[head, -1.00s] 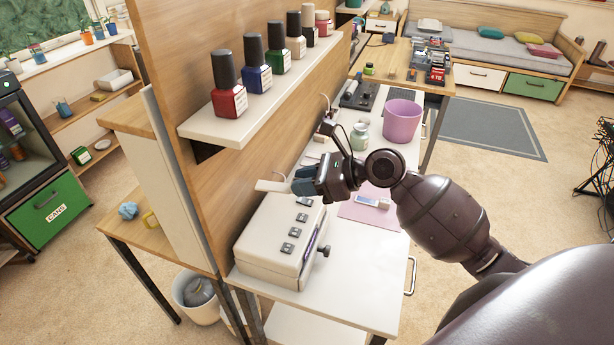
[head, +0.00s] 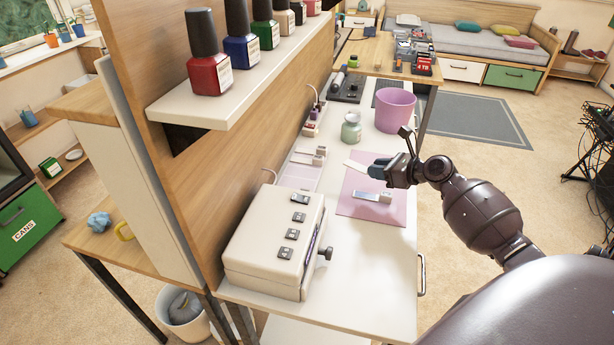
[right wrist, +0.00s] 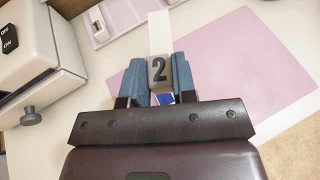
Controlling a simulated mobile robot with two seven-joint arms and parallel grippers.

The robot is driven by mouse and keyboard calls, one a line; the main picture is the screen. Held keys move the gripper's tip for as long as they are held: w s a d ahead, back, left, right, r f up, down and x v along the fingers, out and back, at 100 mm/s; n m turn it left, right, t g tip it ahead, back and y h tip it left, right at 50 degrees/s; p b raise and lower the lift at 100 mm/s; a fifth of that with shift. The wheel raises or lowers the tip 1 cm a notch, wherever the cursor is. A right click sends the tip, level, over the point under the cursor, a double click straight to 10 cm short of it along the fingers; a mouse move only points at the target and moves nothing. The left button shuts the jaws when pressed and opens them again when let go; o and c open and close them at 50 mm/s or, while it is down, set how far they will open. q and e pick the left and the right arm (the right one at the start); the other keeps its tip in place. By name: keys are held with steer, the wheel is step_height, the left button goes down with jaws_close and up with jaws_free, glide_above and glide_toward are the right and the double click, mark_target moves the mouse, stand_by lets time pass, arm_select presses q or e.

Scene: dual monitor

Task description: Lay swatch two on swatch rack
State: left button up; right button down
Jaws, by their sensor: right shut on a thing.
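My right gripper (head: 384,169) is shut on swatch two (right wrist: 159,72), whose grey block marked "2" sits between the blue fingers in the right wrist view. Its pale strip (head: 356,165) points left, out over the pink mat (head: 372,213). Another swatch (head: 374,198) lies on the mat, below and in front of the gripper. The swatch rack appears to be the pale lavender tray (head: 298,176) along the wall, left of the gripper, with small blocks at its far end. The tray's edge also shows in the right wrist view (right wrist: 122,14). My left gripper is not in view.
A cream switch box (head: 265,240) with a side knob stands at the near end of the desk. A glass jar (head: 351,128) and a pink pot (head: 394,108) stand beyond the mat. A shelf of polish bottles (head: 190,108) overhangs the left.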

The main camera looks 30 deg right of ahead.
steer(key=b, duration=0.2)
glide_above(312, 185)
steer(key=shift+s+f, duration=0.2)
steer(key=shift+f, duration=0.8)
steer(key=shift+d+f+b, duration=0.1)
steer(key=shift+f+b, duration=0.3)
steer(key=shift+f, duration=0.15)
step_height(312, 185, down, 4)
steer(key=shift+s+f+b, duration=0.1)
steer(key=shift+f+b, duration=0.1)
steer(key=shift+b, duration=0.8)
steer(key=shift+f, duration=0.15)
steer(key=shift+w+r, duration=0.2)
steer(key=shift+r, duration=0.2)
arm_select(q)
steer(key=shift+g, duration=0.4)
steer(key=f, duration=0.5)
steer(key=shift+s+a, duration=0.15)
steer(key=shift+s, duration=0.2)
arm_select(e)
steer(key=shift+f, duration=0.2)
steer(key=c, duration=1.2)
jaws_free()
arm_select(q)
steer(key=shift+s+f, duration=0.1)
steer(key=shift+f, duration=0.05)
arm_select(e)
steer(key=shift+o, duration=1.4)
